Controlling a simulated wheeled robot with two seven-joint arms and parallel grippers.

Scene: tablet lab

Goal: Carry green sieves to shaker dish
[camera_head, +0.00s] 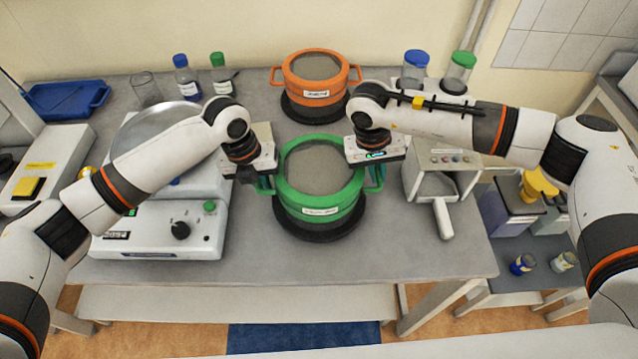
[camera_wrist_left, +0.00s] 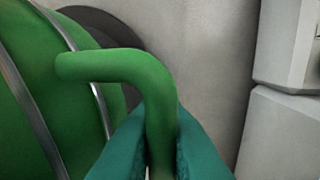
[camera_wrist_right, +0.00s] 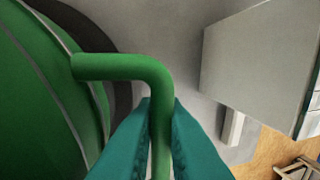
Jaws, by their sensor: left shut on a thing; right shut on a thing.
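The green sieves (camera_head: 318,208) are a round stack with a grey mesh top and a white label, on or just above a black round base (camera_head: 318,232) at the middle of the table. My left gripper (camera_head: 264,183) is shut on their left handle, which also shows in the left wrist view (camera_wrist_left: 120,62). My right gripper (camera_head: 376,176) is shut on their right handle, which shows in the right wrist view (camera_wrist_right: 125,66). The shaker (camera_head: 160,240) with its round metal dish (camera_head: 135,125) stands to the left, the dish partly hidden behind my left arm.
Orange sieves (camera_head: 315,85) stand on a black base behind. A grey-white device (camera_head: 440,170) stands close to the right of the green sieves. Bottles (camera_head: 187,78) and a glass beaker (camera_head: 145,88) stand at the back left. The table front (camera_head: 420,258) is clear.

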